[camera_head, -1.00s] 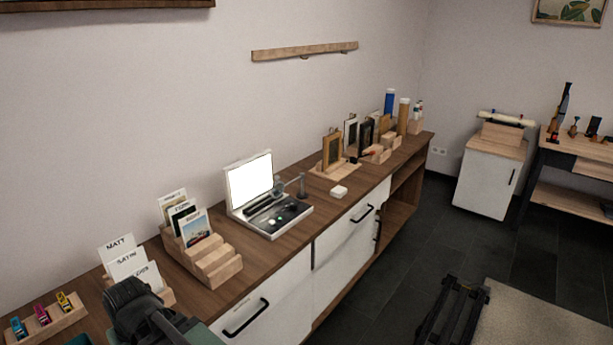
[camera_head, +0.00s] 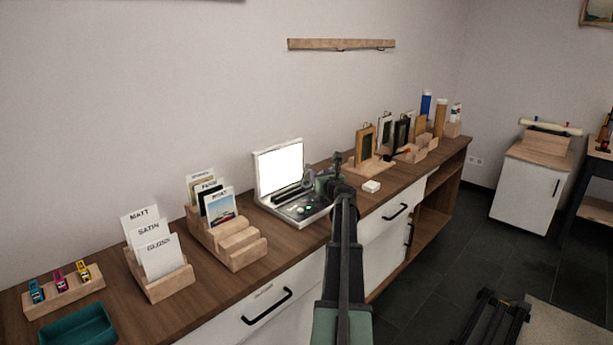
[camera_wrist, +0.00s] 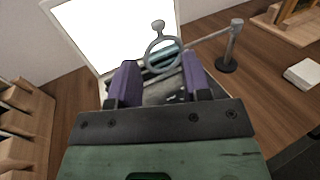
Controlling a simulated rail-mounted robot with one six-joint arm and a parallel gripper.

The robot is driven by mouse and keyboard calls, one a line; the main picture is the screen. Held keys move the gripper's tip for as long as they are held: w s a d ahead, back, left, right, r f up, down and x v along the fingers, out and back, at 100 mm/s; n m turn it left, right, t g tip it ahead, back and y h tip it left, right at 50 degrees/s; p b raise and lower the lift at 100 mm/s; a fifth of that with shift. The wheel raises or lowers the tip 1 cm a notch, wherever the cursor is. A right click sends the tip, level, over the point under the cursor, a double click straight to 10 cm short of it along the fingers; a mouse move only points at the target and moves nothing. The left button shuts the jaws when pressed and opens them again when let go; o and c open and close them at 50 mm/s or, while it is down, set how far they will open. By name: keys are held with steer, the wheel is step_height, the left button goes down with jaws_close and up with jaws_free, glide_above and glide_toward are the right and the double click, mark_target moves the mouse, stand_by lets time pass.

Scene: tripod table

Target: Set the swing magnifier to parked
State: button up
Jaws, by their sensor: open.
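The swing magnifier shows in the wrist view as a grey ring (camera_wrist: 149,64) with a small knob on its rim. A thin arm joins it to an upright post (camera_wrist: 233,46) with a round dark base on the wooden top. The ring stands over the open white case, in front of its bright lit panel (camera_wrist: 110,30). My gripper (camera_wrist: 162,75) is open, its two purple fingers apart, with the ring showing just beyond and between the fingertips. In the head view my gripper (camera_head: 335,176) hides most of the magnifier beside the case (camera_head: 268,206).
A stepped wooden rack with cards (camera_head: 234,246) stands left of the case. A small white block (camera_head: 371,187) lies to its right, with a wooden rack of frames (camera_head: 366,170) behind. A long wooden rail (camera_head: 341,44) is on the wall above.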

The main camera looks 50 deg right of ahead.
mark_target(309, 165)
steer(key=x, duration=1.1)
steer(key=shift+a, duration=0.15)
steer(key=shift+c, duration=0.3)
jaws_close()
